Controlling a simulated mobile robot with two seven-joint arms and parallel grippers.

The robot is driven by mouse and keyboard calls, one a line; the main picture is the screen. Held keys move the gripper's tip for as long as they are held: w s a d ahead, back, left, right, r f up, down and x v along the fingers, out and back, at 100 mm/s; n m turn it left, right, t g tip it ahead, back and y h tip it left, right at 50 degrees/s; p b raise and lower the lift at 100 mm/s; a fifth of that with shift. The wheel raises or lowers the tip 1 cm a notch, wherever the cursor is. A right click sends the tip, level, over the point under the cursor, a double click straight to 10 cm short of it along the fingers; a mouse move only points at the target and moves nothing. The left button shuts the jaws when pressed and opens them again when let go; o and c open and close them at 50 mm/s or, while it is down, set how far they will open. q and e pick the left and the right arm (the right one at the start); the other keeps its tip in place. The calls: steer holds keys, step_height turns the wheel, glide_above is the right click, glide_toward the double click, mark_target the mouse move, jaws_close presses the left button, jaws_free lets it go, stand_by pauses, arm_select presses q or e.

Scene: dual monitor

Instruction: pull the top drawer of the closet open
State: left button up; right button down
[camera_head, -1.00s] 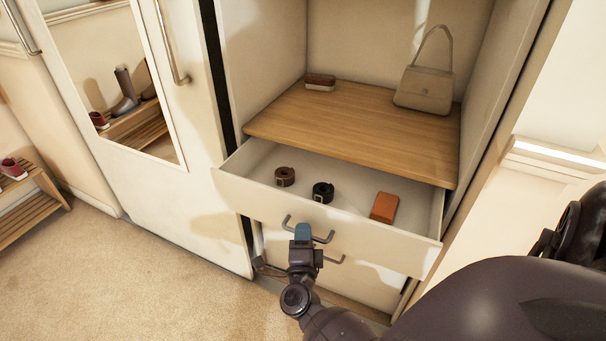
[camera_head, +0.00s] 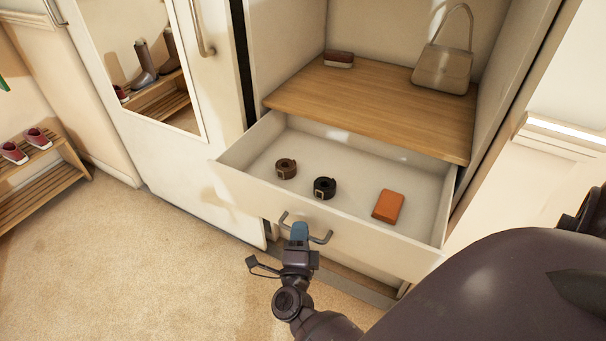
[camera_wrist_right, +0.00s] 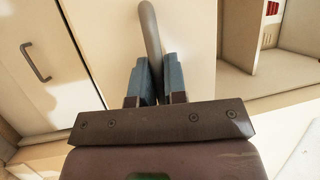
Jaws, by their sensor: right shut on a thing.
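The closet's top drawer (camera_head: 350,236) is pulled well out below the wooden shelf, its inside in plain sight. In it lie a brown rolled belt (camera_head: 286,168), a black rolled belt (camera_head: 324,187) and an orange wallet-like item (camera_head: 388,206). My right gripper (camera_head: 299,232) is at the drawer front, shut on the grey bar handle (camera_head: 320,239). In the right wrist view the two blue fingertips (camera_wrist_right: 160,80) press on the handle (camera_wrist_right: 151,35) from both sides. My left gripper is not in view.
The shelf (camera_head: 380,105) above holds a beige handbag (camera_head: 443,68) and a small brown item (camera_head: 338,59). A mirrored closet door (camera_head: 160,110) stands left. A shoe rack (camera_head: 45,185) is at far left. Carpet (camera_head: 150,260) in front is clear.

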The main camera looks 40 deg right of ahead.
steer(key=c, duration=1.2)
jaws_free()
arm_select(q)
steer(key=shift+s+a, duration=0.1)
